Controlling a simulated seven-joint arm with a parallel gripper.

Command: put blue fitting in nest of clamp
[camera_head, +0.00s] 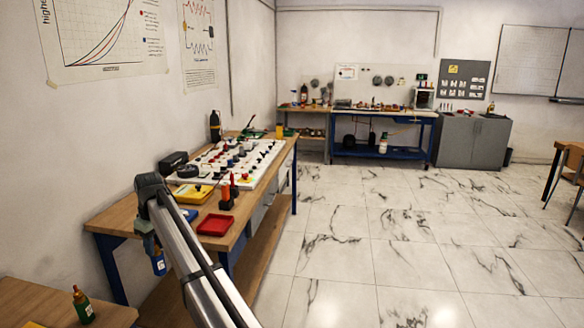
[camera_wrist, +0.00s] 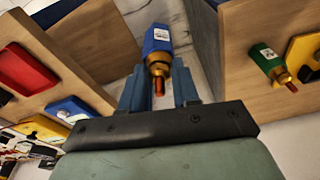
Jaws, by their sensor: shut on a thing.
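The blue fitting (camera_wrist: 157,40) has a white label, a gold collar and a copper tip. My gripper (camera_wrist: 158,82) is shut on it, with a finger on either side. In the head view the blue fitting (camera_head: 158,264) hangs below my gripper (camera_head: 153,246), in the gap between the two tables. No clamp can be made out for certain. A yellow piece (camera_wrist: 303,55) with dark parts, cut off at the right edge of the wrist view, may be part of it. Its nest cannot be seen.
A green fitting (camera_head: 82,306) stands on the near wooden table (camera_head: 40,305); it also shows in the wrist view (camera_wrist: 268,62).

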